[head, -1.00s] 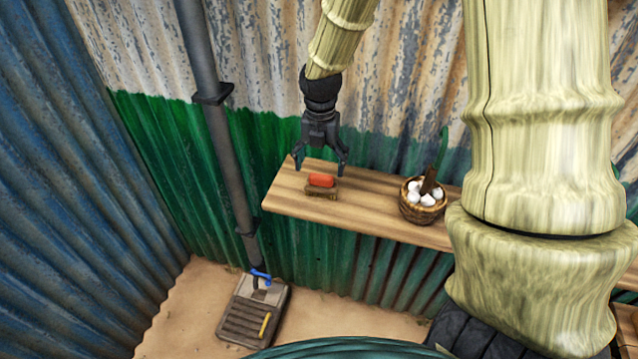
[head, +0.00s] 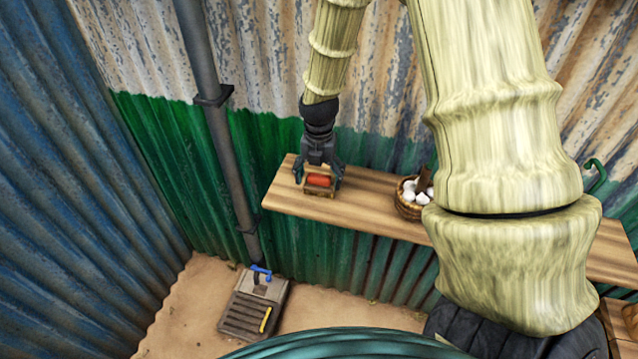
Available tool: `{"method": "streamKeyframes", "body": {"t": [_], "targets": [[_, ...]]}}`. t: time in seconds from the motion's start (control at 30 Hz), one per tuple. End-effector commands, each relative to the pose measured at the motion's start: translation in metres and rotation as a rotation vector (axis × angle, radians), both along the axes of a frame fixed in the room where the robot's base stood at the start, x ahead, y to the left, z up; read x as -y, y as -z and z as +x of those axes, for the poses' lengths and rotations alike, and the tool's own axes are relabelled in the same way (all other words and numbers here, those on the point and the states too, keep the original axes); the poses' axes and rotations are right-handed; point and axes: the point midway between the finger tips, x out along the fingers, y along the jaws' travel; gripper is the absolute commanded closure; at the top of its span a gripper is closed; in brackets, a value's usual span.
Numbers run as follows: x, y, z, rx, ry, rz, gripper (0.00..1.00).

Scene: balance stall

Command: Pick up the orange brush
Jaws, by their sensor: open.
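The orange brush (head: 319,181) rests on a small brown holder (head: 319,192) near the left end of the wooden shelf (head: 370,215). My gripper (head: 318,178) points down over it, with its dark fingers open on the left and right of the brush. The fingers reach down to about the brush's level. I cannot tell whether they touch it. The top of the brush is partly covered by the gripper.
A wicker basket (head: 406,208) with white eggs stands on the shelf to the right, partly behind my arm. A grey pipe (head: 222,130) runs down the wall on the left.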

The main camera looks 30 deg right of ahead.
Motion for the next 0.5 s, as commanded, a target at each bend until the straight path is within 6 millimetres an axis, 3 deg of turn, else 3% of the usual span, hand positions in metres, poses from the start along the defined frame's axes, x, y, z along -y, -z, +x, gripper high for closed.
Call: {"method": "streamKeyframes", "body": {"t": [0.13,0.4,0.5], "targets": [[0.0001,-0.0002,0.0001,0.0,0.0,0.0,0.18],[0.0001,-0.0003,0.0001,0.0,0.0,0.0,0.67],[0.0001,-0.0003,0.0002,0.0,0.0,0.0,0.7]]}}
